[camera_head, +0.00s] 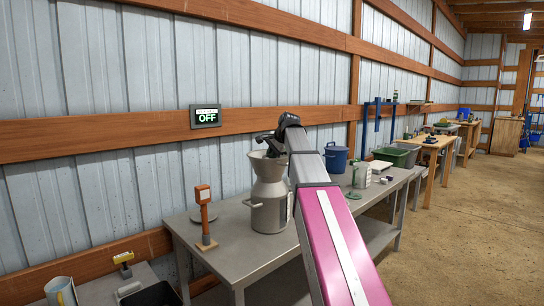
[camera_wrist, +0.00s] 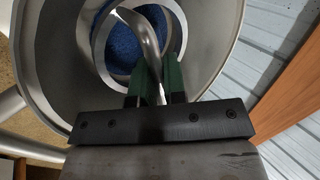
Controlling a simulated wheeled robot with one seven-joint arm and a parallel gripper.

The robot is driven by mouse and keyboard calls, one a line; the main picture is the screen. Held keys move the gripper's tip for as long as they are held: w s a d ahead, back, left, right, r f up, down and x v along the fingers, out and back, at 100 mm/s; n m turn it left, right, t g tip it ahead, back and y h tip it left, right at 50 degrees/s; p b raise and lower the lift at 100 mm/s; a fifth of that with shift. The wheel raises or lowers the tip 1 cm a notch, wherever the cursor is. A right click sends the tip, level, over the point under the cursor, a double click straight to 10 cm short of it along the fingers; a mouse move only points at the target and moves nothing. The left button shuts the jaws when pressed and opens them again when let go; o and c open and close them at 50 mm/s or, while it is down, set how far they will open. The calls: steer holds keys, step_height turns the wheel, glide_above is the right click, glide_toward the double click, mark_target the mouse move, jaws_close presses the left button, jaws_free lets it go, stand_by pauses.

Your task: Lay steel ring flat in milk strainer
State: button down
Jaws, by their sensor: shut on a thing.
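The milk strainer (camera_head: 262,163) is a wide grey funnel on top of a metal milk can (camera_head: 268,207) on the steel table. In the wrist view the strainer's bowl (camera_wrist: 58,55) opens below my gripper (camera_wrist: 161,66), with blue material (camera_wrist: 122,48) at its bottom. My gripper's green fingers are shut on a curved grey metal piece, which looks like part of the steel ring (camera_wrist: 151,30). A pale round band surrounds the blue. I cannot tell whether it belongs to the ring or the strainer, or whether the ring touches the bottom.
An orange post stand (camera_head: 204,215) is left of the can on the table (camera_head: 238,258). A blue bucket (camera_head: 336,158), a glass jar (camera_head: 361,175) and a green tub (camera_head: 396,155) stand further right. A sign on the wall (camera_head: 205,116) reads OFF.

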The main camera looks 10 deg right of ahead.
steer(key=shift+f, duration=1.1)
steer(key=c, duration=1.1)
jaws_free()
steer(key=shift+r, duration=0.15)
steer(key=shift+r, duration=3.3)
steer(key=shift+s, duration=0.1)
